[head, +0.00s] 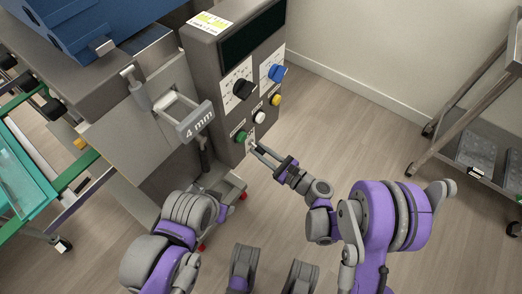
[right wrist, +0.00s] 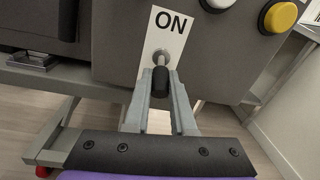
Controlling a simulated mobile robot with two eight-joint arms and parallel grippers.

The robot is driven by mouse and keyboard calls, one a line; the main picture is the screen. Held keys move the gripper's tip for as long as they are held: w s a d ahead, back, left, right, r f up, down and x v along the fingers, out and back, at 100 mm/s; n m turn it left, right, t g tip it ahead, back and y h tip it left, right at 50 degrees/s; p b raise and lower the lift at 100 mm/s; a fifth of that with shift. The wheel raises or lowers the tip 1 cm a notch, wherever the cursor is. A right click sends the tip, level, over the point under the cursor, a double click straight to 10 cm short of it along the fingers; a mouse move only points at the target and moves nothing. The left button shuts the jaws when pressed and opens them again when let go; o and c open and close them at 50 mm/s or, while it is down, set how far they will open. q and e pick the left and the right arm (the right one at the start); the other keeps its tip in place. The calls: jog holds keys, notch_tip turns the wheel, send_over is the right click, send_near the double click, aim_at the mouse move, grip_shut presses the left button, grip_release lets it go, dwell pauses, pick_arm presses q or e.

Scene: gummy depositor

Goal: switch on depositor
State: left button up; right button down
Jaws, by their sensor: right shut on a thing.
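The depositor's grey control box (head: 212,75) stands at the upper middle of the head view. In the right wrist view, a toggle switch (right wrist: 160,82) with a black-tipped lever sits below a white label (right wrist: 168,35) reading "ON". The lever extends downward in that picture from its round metal base. My right gripper (right wrist: 160,103) has its two grey fingers on either side of the lever and is shut on it. In the head view, this gripper (head: 254,148) reaches the lower part of the panel. My left arm shows at the lower left, but its gripper does not show.
Green (head: 241,136), white (head: 260,117) and yellow (head: 275,100) buttons and black (head: 243,89) and blue (head: 277,72) knobs are on the panel above the switch. A metal rack cart (head: 466,125) stands at the right. The floor between is clear.

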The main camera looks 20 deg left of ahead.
aim_at(261, 150)
jog(key=shift+r, duration=0.1)
jog(key=shift+s+d+r+g+h+p, duration=0.15)
jog(key=shift+r+g+h+p, duration=0.25)
jog(key=shift+h+p, duration=0.45)
jog(key=h+p, duration=0.1)
jog(key=r+g+h+p, duration=0.1)
jog(key=h, duration=0.1)
jog(key=shift+r+p, duration=0.25)
jog(key=shift+p, duration=0.1)
jog(key=h+p, duration=0.1)
jog(key=r+g+h+p, duration=0.1)
jog(key=h, duration=0.1)
jog(key=shift+n+g, duration=0.3)
jog(key=shift+r+h+p, duration=0.1)
jog(key=shift+h+p, duration=0.4)
jog(key=shift+h, duration=0.15)
jog(key=shift+g+h, duration=0.3)
jog(key=c, duration=0.8)
grip_release()
jog(key=shift+o, duration=0.2)
